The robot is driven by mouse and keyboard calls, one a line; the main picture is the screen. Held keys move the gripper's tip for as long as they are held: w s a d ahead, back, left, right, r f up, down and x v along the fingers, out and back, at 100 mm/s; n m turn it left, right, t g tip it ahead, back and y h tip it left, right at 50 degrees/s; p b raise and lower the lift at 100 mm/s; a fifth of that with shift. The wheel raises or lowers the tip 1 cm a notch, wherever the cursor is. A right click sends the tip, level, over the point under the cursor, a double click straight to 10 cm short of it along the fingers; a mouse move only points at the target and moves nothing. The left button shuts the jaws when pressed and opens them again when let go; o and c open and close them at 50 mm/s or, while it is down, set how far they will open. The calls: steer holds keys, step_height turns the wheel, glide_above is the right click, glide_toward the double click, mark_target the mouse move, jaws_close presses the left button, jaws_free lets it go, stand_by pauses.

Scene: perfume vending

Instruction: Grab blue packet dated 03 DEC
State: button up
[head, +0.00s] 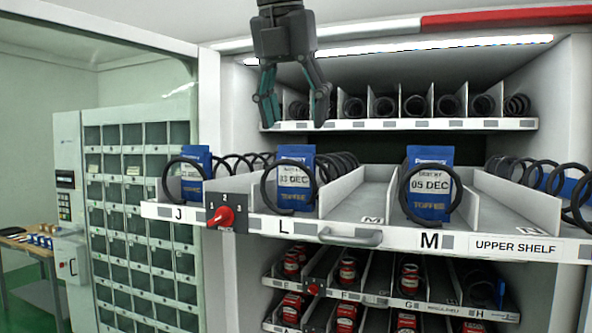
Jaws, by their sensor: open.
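The packet in lane M (430,210) seems to read "05 DEC".
A red knob (222,216) sits on the shelf front between J and L, with a handle (350,237) right of it. Metal dividers separate the lanes. A rear shelf (400,124) of empty coils lies behind; red packets (348,271) fill lower lanes.

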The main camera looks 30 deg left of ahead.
steer(key=p, duration=0.1)
glide_above(299, 174)
steer(key=w+a, duration=0.1)
steer(key=w, duration=0.1)
step_height(299, 174, down, 5)
steer(key=shift+r, duration=0.15)
steer(key=shift+s+a+f+p, duration=0.1)
steer(key=shift+a+f+p, duration=0.1)
steer(key=shift+f+p, duration=0.3)
steer(key=shift+s+p+x, duration=0.2)
steer(key=shift+p+x, duration=0.25)
steer(key=shift+x, duration=0.75)
steer(key=shift+s+p+x, duration=0.15)
steer(key=shift+p+x, duration=0.3)
steer(key=shift+x, duration=0.8)
steer(key=shift+f, duration=0.15)
steer(key=shift+d, duration=0.1)
steer(key=c, duration=0.8)
